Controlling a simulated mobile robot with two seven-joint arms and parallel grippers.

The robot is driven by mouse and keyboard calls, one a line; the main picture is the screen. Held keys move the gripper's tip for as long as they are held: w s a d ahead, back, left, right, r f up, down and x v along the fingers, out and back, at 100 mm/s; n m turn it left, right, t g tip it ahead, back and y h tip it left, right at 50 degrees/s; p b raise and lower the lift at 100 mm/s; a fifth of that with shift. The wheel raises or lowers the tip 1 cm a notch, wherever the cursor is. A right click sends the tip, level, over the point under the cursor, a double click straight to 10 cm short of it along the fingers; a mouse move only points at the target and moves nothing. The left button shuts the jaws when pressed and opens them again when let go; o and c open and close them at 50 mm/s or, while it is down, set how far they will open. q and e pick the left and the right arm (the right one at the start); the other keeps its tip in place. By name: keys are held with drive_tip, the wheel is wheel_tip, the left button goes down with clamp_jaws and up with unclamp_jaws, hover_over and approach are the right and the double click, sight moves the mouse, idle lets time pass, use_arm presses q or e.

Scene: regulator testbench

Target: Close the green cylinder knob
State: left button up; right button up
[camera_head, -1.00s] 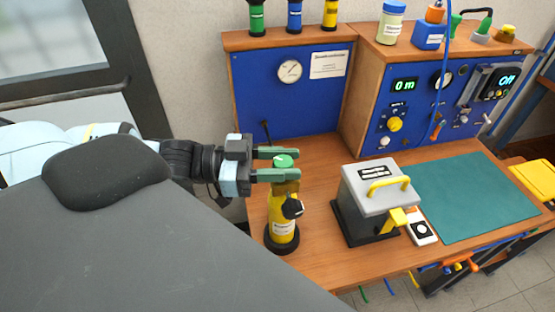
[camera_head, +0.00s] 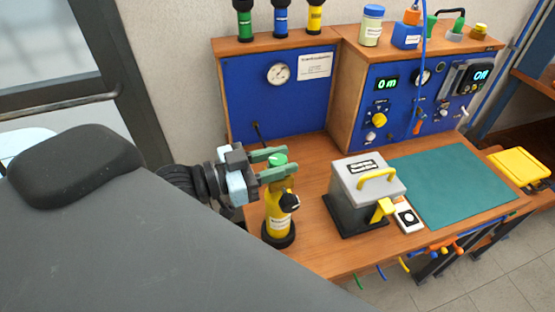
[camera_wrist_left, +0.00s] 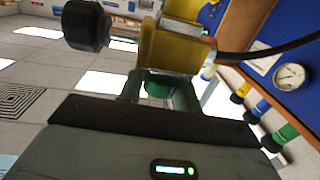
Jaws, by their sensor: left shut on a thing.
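The yellow cylinder (camera_head: 280,220) stands upright on the wooden bench at its front left, with a black side knob (camera_head: 289,202) below its top. Its green knob (camera_head: 278,160) is on top, between the green fingers of my left gripper (camera_head: 275,164), which is shut on it from the left. In the left wrist view the green knob (camera_wrist_left: 159,83) shows partly between the fingers, against the yellow valve body (camera_wrist_left: 176,47). The black side knob (camera_wrist_left: 86,25) shows there too. My right gripper is not in view.
A grey box with a yellow handle (camera_head: 366,183) stands to the cylinder's right, near a small white device (camera_head: 407,217). A teal mat (camera_head: 455,190) lies further right. A blue gauge panel (camera_head: 245,100) stands behind. Several small cylinders stand on the shelf above it.

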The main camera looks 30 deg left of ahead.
sight(269, 165)
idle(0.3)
use_arm(q)
drive_tip(key=o, duration=0.9)
drive_tip(key=shift+o, duration=0.2)
drive_tip(key=shift+a, duration=0.1)
drive_tip(key=shift+v, duration=3.8)
drive_tip(key=shift+s, duration=0.1)
